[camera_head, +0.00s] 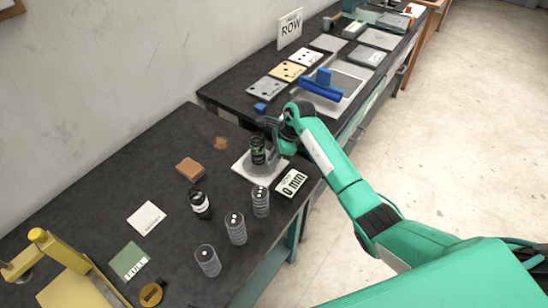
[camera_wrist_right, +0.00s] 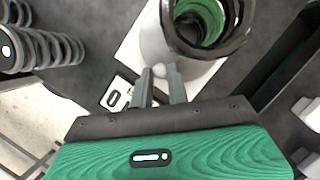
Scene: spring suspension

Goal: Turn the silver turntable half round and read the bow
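The silver turntable (camera_head: 258,166) sits on a white square plate (camera_head: 243,166) near the bench's front edge. A dark spring with green inside (camera_head: 258,150) stands upright on it. In the right wrist view the turntable's grey side (camera_wrist_right: 153,42) and the spring's dark coil (camera_wrist_right: 237,22) fill the top. My right gripper (camera_head: 272,140) is beside the turntable. In its wrist view the fingers (camera_wrist_right: 163,78) are a little apart, with a small pale knob (camera_wrist_right: 166,70) at their tips; whether they press on it I cannot tell. No bow reading is legible. My left gripper is not in view.
A card reading "0 mm" (camera_head: 291,183) lies beside the plate. Several grey coils stand nearby, one here (camera_head: 236,228), with a black jar (camera_head: 200,204). A brown block (camera_head: 190,169) and a yellow fixture (camera_head: 68,275) are further left.

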